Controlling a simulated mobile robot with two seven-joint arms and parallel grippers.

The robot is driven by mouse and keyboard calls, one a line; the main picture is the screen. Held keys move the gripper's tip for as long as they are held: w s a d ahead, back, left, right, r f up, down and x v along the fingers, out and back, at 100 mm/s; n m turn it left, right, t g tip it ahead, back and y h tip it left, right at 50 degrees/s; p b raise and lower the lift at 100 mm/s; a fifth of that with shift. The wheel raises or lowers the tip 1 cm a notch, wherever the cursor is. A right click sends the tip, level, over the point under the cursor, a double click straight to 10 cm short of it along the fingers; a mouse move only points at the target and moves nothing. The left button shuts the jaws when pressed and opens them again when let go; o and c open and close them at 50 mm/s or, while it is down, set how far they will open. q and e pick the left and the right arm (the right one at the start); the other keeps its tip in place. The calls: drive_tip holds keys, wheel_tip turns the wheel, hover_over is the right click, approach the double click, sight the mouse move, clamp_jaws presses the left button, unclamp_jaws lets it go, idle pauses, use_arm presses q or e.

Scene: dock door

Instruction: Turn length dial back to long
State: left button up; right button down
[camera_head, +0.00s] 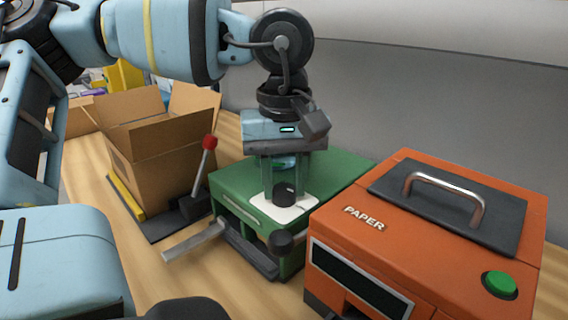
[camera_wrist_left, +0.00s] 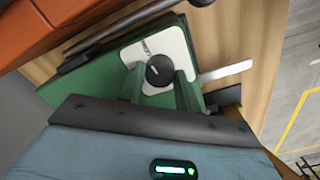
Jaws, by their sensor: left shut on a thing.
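The length dial (camera_head: 285,196) is a round black knob with a white pointer line. It sits on a white plate (camera_head: 263,205) on top of the green machine (camera_head: 233,182). My left gripper (camera_head: 284,188) points down over the plate, its two fingers shut on opposite sides of the dial. In the left wrist view the dial (camera_wrist_left: 160,71) shows between the fingers. A dark mark is on the plate beside it, too small to read. My right gripper is not in view.
The orange box labelled PAPER (camera_head: 410,235), with a handle and green button, stands close on the right. A red-knobbed lever (camera_head: 205,165) and an open cardboard box (camera_head: 160,150) stand left. A second black knob (camera_head: 280,242) is on the green machine's front.

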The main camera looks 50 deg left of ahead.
sight(284, 188)
use_arm(q)
drive_tip(key=shift+r, duration=0.1)
drive_tip(key=o, duration=1)
drive_tip(key=shift+r+p, duration=0.4)
drive_tip(key=shift+r, duration=3.5)
drive_tip(key=shift+f, duration=0.1)
